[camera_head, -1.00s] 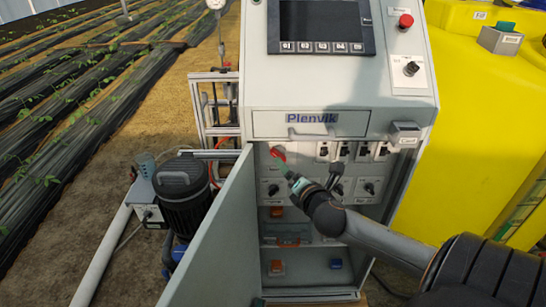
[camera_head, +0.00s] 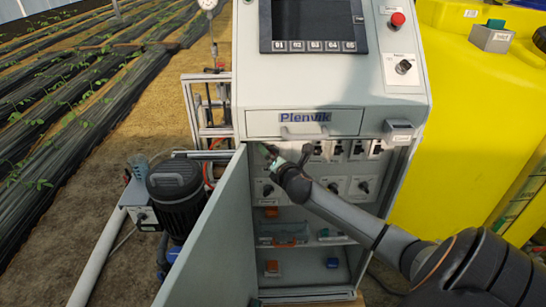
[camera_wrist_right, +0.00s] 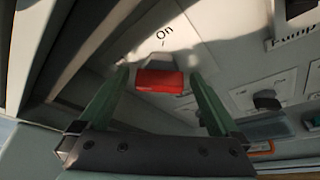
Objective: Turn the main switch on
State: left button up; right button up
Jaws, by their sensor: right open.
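The main switch has a red handle (camera_wrist_right: 160,81) on a pale panel inside the cabinet, with the word "On" printed just above it in the right wrist view. The handle lies crosswise in that view. My right gripper (camera_wrist_right: 158,88) is open, with one green finger on each side of the handle and a small gap showing at both ends. In the head view my right gripper (camera_head: 268,157) is at the upper left of the cabinet opening and hides the switch. My left gripper is not in view.
The cabinet door (camera_head: 215,235) stands open on the left of the opening. Black knobs (camera_head: 363,186) and small breakers (camera_head: 357,149) are close to the right of my gripper. A drawer front (camera_head: 305,123) is just above. A pump motor (camera_head: 176,195) stands outside, left of the door.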

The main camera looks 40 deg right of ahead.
jog(key=c, duration=1.4)
jog(key=shift+o, duration=0.2)
